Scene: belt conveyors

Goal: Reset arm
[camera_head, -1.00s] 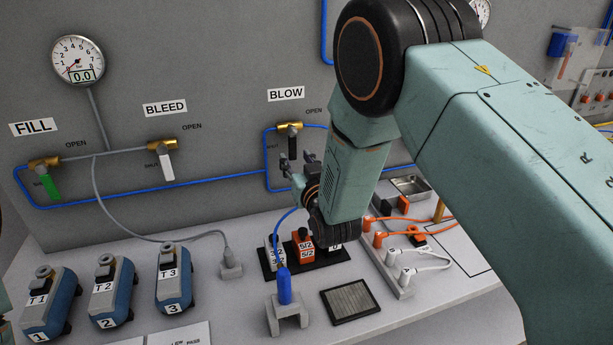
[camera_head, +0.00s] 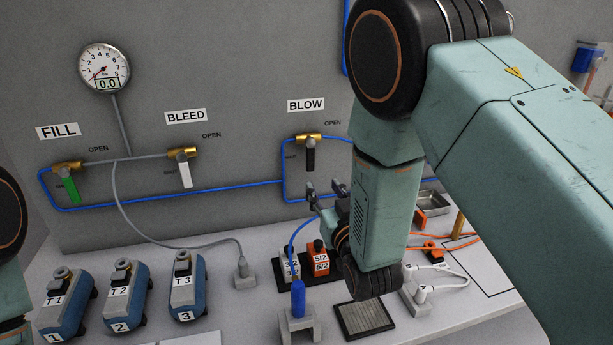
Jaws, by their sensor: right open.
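My right arm reaches in from the right and covers much of the right half of the view. My right gripper (camera_head: 325,194) is open and empty, with its two fingers raised below the black-handled BLOW valve (camera_head: 310,150) and apart from it. Part of my left arm shows at the left edge; its gripper is out of view.
A blue nozzle (camera_head: 298,298) stands in a grey holder, beside valve blocks (camera_head: 318,258) and a dark mat (camera_head: 365,318). Blue tanks T1 (camera_head: 68,305), T2 (camera_head: 127,297) and T3 (camera_head: 188,287) stand left. The gauge (camera_head: 104,68) hangs on the wall.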

